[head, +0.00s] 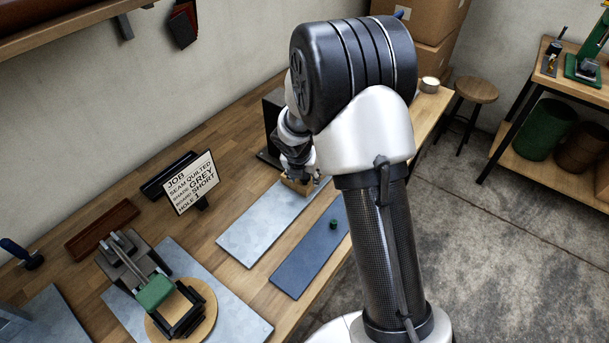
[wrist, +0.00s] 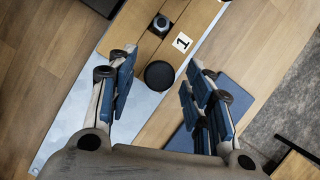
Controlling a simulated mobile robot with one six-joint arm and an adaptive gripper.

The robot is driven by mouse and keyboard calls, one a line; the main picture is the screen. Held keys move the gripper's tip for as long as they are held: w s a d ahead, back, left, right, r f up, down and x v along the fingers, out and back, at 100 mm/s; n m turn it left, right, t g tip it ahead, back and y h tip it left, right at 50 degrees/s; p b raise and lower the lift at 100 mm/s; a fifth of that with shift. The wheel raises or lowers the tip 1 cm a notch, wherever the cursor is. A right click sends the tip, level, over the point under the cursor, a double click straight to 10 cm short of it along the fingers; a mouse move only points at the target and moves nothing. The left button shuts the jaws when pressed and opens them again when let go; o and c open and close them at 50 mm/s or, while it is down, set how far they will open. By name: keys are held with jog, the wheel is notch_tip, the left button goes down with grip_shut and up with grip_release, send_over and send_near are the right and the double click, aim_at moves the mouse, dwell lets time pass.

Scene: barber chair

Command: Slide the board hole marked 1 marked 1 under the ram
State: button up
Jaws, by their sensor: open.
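In the wrist view, a wooden board (wrist: 128,36) lies on a pale metal plate (wrist: 75,103). It bears a white label marked 1 (wrist: 182,42). Near the label is a hole with a round dark-rimmed fitting (wrist: 160,24). A round black knob (wrist: 159,75) sits on the board. My gripper (wrist: 158,62) is open, its blue-padded fingers on either side of the knob, with nothing clasped. In the head view, my gripper (head: 298,181) is over the board, which is mostly hidden. A dark upright block (head: 272,118) stands behind; I cannot make out the ram.
A blue mat (head: 300,262) with a small green cylinder (head: 333,224) lies at the bench's front. A small green-seated chair (head: 155,291) stands lower left.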

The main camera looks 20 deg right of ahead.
grip_shut()
dwell(0.6)
